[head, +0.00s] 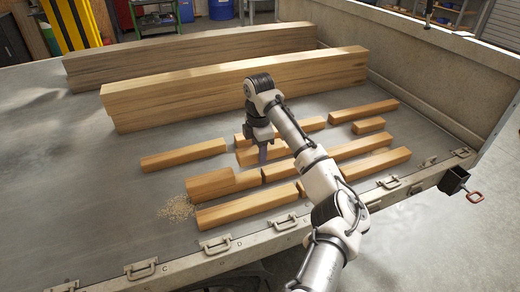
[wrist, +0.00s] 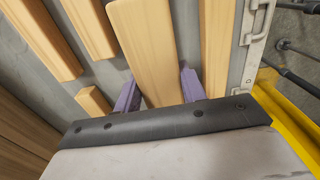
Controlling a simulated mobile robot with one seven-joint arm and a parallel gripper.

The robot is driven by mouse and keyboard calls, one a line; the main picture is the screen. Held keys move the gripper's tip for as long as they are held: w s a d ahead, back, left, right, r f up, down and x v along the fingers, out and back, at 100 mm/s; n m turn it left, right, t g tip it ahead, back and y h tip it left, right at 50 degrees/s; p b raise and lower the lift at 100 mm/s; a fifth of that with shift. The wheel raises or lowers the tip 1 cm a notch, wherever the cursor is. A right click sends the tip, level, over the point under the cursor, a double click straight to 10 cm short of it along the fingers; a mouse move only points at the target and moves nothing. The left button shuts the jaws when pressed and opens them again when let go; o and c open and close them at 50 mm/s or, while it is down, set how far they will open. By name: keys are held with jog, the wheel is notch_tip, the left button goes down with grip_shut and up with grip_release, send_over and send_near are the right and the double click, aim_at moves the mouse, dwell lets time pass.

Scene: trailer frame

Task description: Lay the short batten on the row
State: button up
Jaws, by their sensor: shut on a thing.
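My gripper (head: 262,154) is over the middle of the batten layout, shut on a short batten (head: 246,158); in the head view its fingers partly hide this piece. I cannot tell whether the batten touches the bed. In the wrist view the two purple fingers (wrist: 160,90) stand on either side of a pale batten (wrist: 146,40), and the dark plate hides its near end. The row of battens lies along the front, with a shorter piece (head: 211,184) at its left and a longer one (head: 362,145) at its right.
Thick beams (head: 230,88) lie behind the battens. Another batten (head: 183,154) lies at the left, and a small block (head: 368,125) at the right. Sawdust (head: 178,208) lies near the front. The latched edge (head: 250,236) bounds the bed; its left side is clear.

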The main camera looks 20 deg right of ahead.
jog(key=shift+f+b, duration=2.55)
jog(key=shift+f, duration=0.15)
jog(key=shift+f+p, duration=0.3)
jog(key=shift+p, duration=0.05)
jog(key=o, duration=1.1)
jog(key=shift+r, duration=0.1)
